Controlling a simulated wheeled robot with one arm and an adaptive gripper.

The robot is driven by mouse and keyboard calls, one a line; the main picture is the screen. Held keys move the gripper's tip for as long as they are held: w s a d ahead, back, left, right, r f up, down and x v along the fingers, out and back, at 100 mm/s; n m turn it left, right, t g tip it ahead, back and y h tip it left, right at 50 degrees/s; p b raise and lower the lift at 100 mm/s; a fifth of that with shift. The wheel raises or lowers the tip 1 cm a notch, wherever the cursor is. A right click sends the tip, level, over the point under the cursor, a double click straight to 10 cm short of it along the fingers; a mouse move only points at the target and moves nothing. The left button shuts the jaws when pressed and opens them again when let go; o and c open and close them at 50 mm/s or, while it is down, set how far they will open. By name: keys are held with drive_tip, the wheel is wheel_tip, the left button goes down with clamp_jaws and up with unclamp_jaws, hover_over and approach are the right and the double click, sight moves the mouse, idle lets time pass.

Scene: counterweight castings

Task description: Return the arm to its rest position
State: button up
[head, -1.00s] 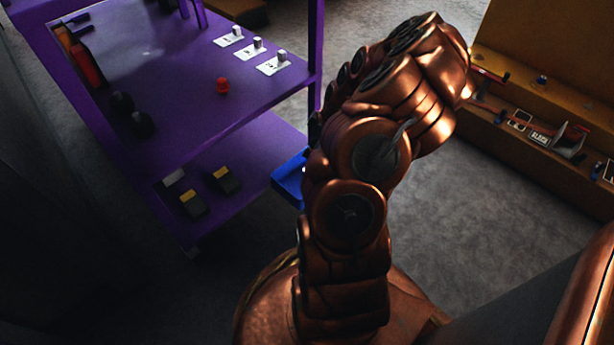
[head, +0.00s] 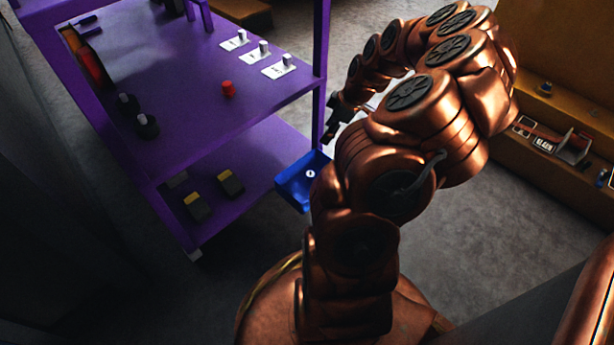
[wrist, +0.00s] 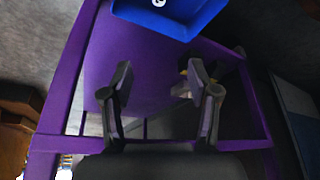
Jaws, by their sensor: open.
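My copper-coloured arm (head: 385,170) rises in the middle of the head view and bends over at the top. Its far end reaches left toward the purple cart's right post. My gripper (wrist: 160,85) shows in the wrist view with its two dark fingers apart and nothing between them. In the head view the gripper (head: 333,125) is small, dark and partly hidden by the arm. It is near the blue tray (head: 290,190), which holds a small round light-coloured piece (head: 310,174). The blue tray also shows at the top of the wrist view (wrist: 195,28).
The purple cart (head: 190,75) stands at left with white cards, a red piece (head: 228,88) and dark weights on top. Black-and-yellow blocks (head: 230,183) lie on its lower shelf. A brown bench (head: 565,115) with small parts stands at right. Grey floor (head: 450,235) lies between them.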

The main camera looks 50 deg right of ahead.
drive_tip(key=a+r+g+p, duration=0.1)
drive_tip(key=a+r+p, duration=0.9)
drive_tip(key=r, duration=0.5)
drive_tip(key=a+r+g+p, duration=0.2)
drive_tip(key=a+r+p, duration=0.7)
drive_tip(key=a+r, duration=0.5)
drive_tip(key=s+a+r+m+g+h+p, duration=0.1)
drive_tip(key=s+a+r+m+p, duration=0.2)
drive_tip(key=s+r+p, duration=0.6)
drive_tip(key=s+a+r+m+g+h+p, duration=0.1)
drive_tip(key=s+a+r+m+p, duration=0.1)
drive_tip(key=s+a+r+p, duration=0.6)
wheel_tip(320, 180, up, 10)
drive_tip(key=s+p, duration=0.2)
drive_tip(key=p, duration=0.4)
drive_tip(key=shift+m+g, duration=0.4)
drive_tip(key=shift+s+f, duration=0.1)
drive_tip(key=shift+c, duration=0.2)
